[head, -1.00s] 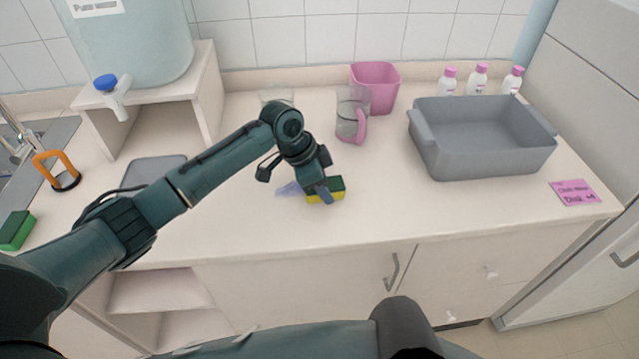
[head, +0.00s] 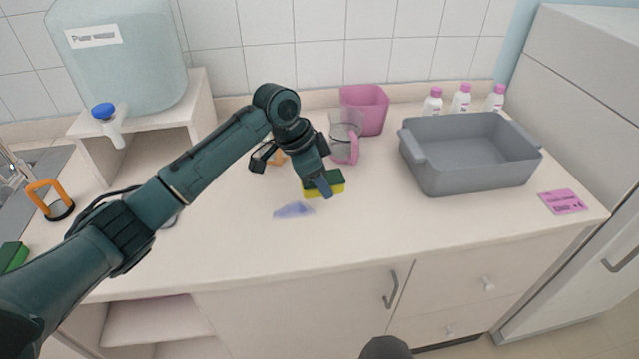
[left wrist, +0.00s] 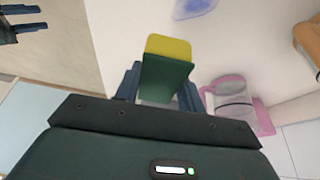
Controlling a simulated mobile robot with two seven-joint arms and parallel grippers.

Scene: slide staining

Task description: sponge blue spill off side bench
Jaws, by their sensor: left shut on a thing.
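A blue spill (head: 294,210) lies as a small smear on the bench top (head: 230,235); it also shows at the top of the left wrist view (left wrist: 196,8). My left gripper (head: 322,187) is shut on a green and yellow sponge (head: 335,183), to the right of the spill and apart from it. In the left wrist view the sponge (left wrist: 167,72) sits between the fingers, its yellow side facing away from the green. Whether the sponge touches the bench is hard to tell.
A clear jug with a pink handle (head: 351,150) and a pink tub (head: 366,108) stand behind the sponge. A grey basin (head: 470,175) is to the right, with white bottles (head: 462,100) behind. A water tank (head: 120,60) stands on a shelf at left.

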